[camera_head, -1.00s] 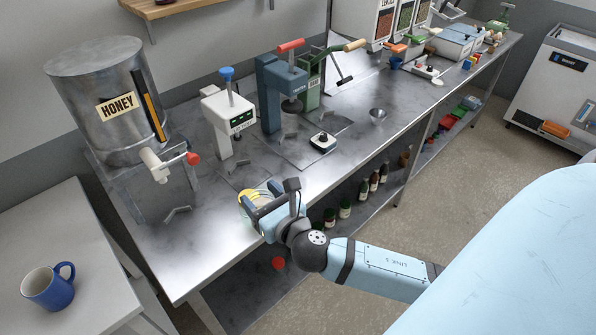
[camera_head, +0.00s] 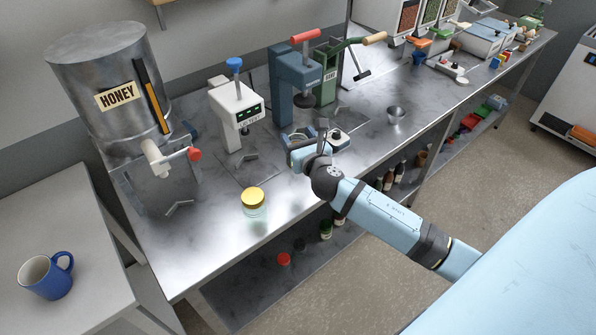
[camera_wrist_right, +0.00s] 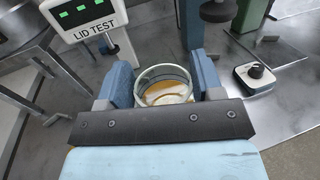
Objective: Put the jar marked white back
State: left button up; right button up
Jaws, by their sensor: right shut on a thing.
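A glass jar (camera_wrist_right: 163,88) with amber and white showing in it sits between the blue fingers of my right gripper (camera_wrist_right: 164,82) in the right wrist view. The gripper (camera_head: 306,148) is shut on it in front of the blue press in the head view, where the gripper mostly hides this jar. I cannot make out a marking on it, or whether its base touches the bench. A second glass jar with a gold lid (camera_head: 253,202) stands upright on the bench, left of the gripper. My left gripper is not in view.
The white lid tester (camera_head: 236,112), blue press (camera_head: 287,85) and green press (camera_head: 326,78) line the back. A small black-knobbed device (camera_head: 336,140) is close to the gripper.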

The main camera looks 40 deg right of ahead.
notch_tip(320, 180, down, 7)
jog(key=shift+r+b, duration=0.1)
jog(key=shift+b, duration=0.6)
jog(key=shift+f+b, duration=0.7)
jog(key=shift+f, duration=1.3)
jog(key=shift+f, duration=0.2)
jog(key=o, duration=1.2)
jog(key=shift+o, duration=0.2)
